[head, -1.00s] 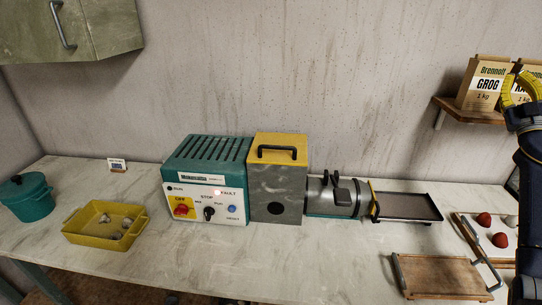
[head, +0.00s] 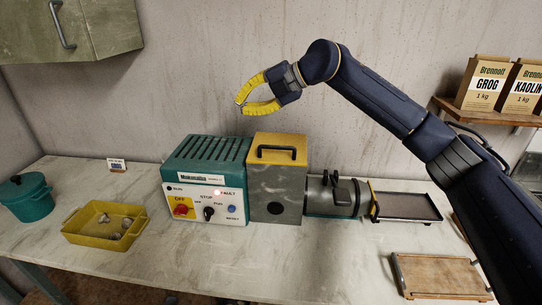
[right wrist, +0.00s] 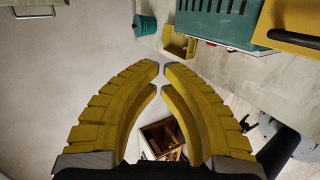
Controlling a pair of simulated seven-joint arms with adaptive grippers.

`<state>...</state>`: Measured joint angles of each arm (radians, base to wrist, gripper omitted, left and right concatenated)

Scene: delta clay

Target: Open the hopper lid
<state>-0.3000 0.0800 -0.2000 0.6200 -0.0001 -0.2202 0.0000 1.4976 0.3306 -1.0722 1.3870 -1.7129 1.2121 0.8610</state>
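The hopper is a grey box (head: 279,190) with a yellow lid (head: 288,141) on top. The lid lies flat and closed, with a black bar handle (head: 277,151) on it. The lid also shows at the upper right of the right wrist view (right wrist: 289,20). My right gripper (head: 241,107) is in the air above and to the left of the lid, over the teal control box. Its yellow fingers are empty, and their tips nearly meet in the right wrist view (right wrist: 162,68). My left gripper is not in view.
The teal control box (head: 205,152) with knobs and a lit fault lamp adjoins the hopper. A metal barrel (head: 322,197) and dark tray (head: 408,207) stand to its right. A yellow tray (head: 75,238) and teal pot (head: 27,200) are at left. The front counter is mostly clear.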

